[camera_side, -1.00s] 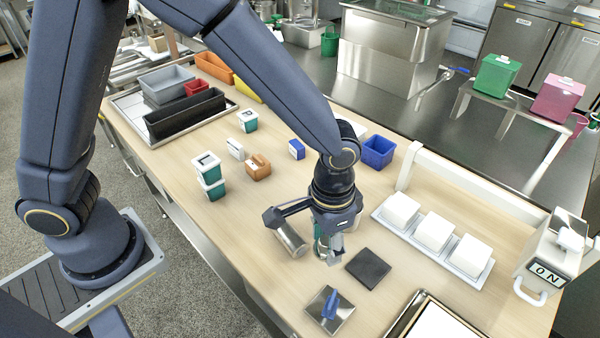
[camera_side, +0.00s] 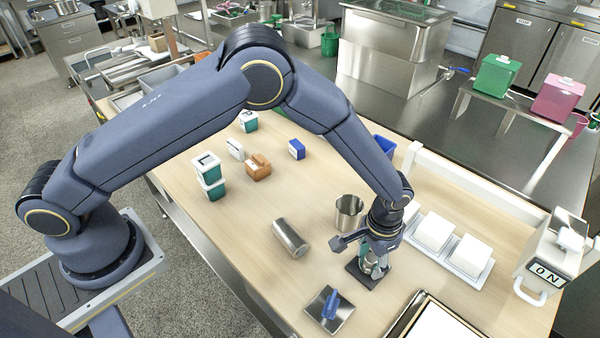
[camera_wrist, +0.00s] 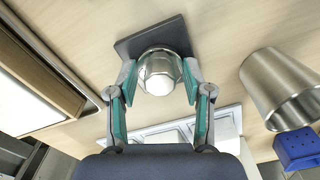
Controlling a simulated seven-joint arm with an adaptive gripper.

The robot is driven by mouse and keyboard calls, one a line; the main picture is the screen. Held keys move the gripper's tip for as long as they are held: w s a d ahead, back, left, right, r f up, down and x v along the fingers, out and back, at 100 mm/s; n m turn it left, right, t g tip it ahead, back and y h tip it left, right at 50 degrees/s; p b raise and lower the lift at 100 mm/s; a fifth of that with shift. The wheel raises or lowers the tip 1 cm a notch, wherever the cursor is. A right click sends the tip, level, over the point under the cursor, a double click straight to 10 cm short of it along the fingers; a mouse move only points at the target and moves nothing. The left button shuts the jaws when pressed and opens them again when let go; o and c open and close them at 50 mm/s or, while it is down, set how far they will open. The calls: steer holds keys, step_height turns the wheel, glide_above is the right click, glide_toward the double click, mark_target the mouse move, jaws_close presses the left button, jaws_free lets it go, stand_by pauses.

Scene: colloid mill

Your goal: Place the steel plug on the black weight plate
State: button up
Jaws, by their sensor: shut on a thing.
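The steel plug (camera_wrist: 158,72) is a shiny round metal piece between my fingers in the wrist view. In the side view the plug is mostly hidden by my gripper (camera_side: 372,266), which is shut on it. The black weight plate (camera_side: 357,279) is a flat dark square on the table, under my gripper. The plate (camera_wrist: 130,46) also shows behind the plug in the wrist view. The plug is over the plate; I cannot tell whether they touch.
A steel cup (camera_side: 349,208) stands close behind my gripper, and a steel cylinder (camera_side: 291,238) lies to its left. A white tray (camera_side: 473,268) with white blocks is at the right. A steel plate with a blue handle (camera_side: 331,304) lies in front.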

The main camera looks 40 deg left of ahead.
mark_target(371, 257)
steer(key=shift+f, duration=0.1)
steer(key=o, duration=1.2)
step_height(371, 257, up, 12)
steer(key=s+a+r+n+t, duration=0.1)
steer(key=s+a+r+t, duration=0.1)
steer(key=a+r, duration=1)
steer(key=s+a+r+n+t, duration=0.1)
steer(key=s+a+r, duration=0.1)
steer(key=s+a, duration=0.3)
steer(key=s+a+r+n+t, duration=0.1)
steer(key=s+a+r, duration=0.2)
steer(key=s+a, duration=0.2)
steer(key=s+a+r+n+t, duration=0.1)
steer(key=s+a+r, duration=0.2)
steer(key=s+a, duration=0.3)
steer(key=shift+s+r+t, duration=0.2)
steer(key=shift+s+t, duration=0.1)
steer(key=shift+s, duration=0.45)
